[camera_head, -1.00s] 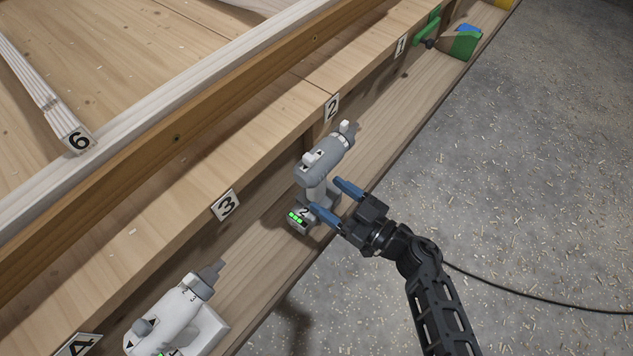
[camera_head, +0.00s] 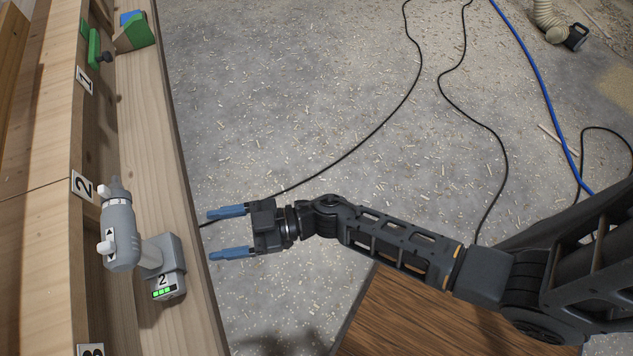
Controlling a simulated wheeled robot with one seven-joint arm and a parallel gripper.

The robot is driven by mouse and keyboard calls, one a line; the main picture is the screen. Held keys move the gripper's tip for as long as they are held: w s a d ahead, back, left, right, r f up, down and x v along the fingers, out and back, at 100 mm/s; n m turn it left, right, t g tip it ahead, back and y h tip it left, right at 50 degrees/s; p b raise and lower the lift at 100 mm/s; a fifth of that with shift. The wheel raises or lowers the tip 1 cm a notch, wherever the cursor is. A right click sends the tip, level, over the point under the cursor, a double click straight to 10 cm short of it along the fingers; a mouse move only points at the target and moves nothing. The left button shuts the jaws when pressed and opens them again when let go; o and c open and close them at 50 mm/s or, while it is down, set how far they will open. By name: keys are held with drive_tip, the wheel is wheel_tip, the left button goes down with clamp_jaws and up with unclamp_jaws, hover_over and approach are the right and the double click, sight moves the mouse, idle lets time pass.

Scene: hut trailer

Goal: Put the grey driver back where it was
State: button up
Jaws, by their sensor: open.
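The grey driver (camera_head: 122,236) stands on the wooden shelf ledge (camera_head: 160,130) at the left, beside the label 2 plate (camera_head: 83,186). Its base carries a "2" and green lights. My gripper (camera_head: 228,233) is open and empty, to the right of the driver and apart from it, over the floor just past the ledge's edge. Its blue fingers point left toward the driver.
Black cables and a blue hose (camera_head: 540,85) cross the chip-strewn floor (camera_head: 320,90). A brown wooden surface (camera_head: 400,315) shows at the bottom.

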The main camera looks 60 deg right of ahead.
drive_tip(key=s+d+r+m+h, duration=0.3)
drive_tip(key=s+r, duration=0.3)
drive_tip(key=s, duration=0.2)
drive_tip(key=s+d+r+m+h, duration=0.3)
drive_tip(key=s+d+r+h, duration=0.1)
drive_tip(key=s+r, duration=0.3)
drive_tip(key=s+d+r+m+h, duration=0.2)
drive_tip(key=s+d+r+h, duration=0.2)
drive_tip(key=s, duration=0.7)
wheel_tip(320, 180, up, 3)
drive_tip(key=shift+f+m+t+h, duration=0.1)
drive_tip(key=shift+m+t+h, duration=0.3)
drive_tip(key=shift+h, duration=0.4)
